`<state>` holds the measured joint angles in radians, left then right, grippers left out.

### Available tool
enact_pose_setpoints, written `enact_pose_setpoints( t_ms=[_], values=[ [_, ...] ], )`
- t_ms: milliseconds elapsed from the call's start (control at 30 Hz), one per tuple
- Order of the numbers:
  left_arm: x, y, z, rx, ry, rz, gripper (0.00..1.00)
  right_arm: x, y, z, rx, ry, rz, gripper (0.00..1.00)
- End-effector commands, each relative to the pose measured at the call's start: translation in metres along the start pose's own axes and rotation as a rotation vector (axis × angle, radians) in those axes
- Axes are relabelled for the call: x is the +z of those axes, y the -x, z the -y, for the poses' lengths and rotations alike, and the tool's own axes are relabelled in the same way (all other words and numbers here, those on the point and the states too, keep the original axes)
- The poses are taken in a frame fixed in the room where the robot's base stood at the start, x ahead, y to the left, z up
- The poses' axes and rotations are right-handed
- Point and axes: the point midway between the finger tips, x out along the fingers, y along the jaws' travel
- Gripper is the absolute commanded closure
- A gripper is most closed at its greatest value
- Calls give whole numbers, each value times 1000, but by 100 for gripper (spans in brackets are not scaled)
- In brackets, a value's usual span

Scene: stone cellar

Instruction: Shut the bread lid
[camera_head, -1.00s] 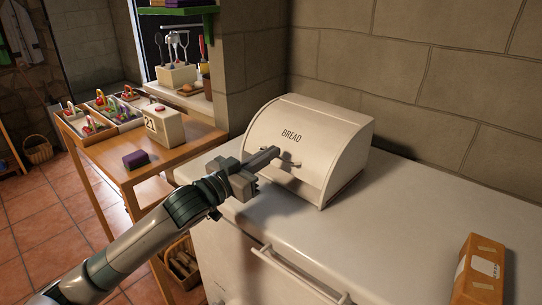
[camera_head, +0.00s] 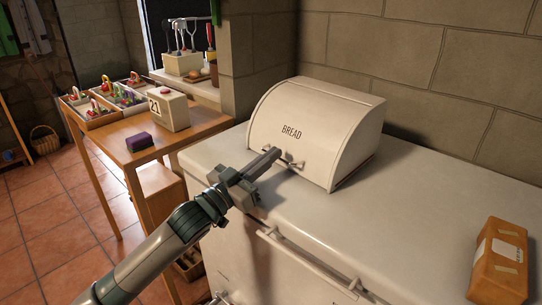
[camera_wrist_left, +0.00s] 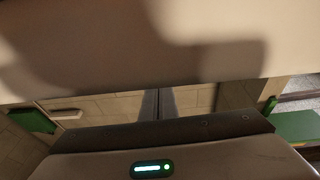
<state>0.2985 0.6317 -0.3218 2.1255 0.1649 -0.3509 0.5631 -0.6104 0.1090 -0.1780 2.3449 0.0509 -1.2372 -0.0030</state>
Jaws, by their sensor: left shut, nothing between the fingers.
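The cream bread box (camera_head: 360,125) stands on the white counter against the stone wall. Its curved lid (camera_head: 290,115), marked BREAD, is down over the front, at or very near the bottom edge; I cannot tell if a thin gap is left. A small handle (camera_head: 294,163) is low on the lid. My left gripper (camera_head: 277,153) is shut and empty, its fingertips at the handle's left end; contact is unclear. In the left wrist view the closed fingers (camera_wrist_left: 158,104) point at a pale, shadowed surface. My right gripper is not in view.
An orange-brown package (camera_head: 500,262) lies on the counter (camera_head: 410,215) at right; the counter between is clear.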

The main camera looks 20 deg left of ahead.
Motion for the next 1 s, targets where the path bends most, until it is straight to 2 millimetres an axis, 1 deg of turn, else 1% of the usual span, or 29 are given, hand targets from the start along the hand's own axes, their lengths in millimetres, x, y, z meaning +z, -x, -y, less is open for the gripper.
enact_pose_setpoints(
  t_ms=[33, 200, 700, 933, 1000],
  values=[
    [4, 2, 0, 0, 0, 0, 100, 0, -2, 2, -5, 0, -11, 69],
    [9, 4, 0, 0, 1, 2, 100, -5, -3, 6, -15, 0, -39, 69],
    [16, 5, -1, -1, 5, 14, 100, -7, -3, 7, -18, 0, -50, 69],
    [11, 3, 0, -1, 6, 17, 100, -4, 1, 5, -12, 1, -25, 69],
    [7, 1, 1, -2, 6, 16, 100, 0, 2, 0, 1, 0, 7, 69]
  ],
)
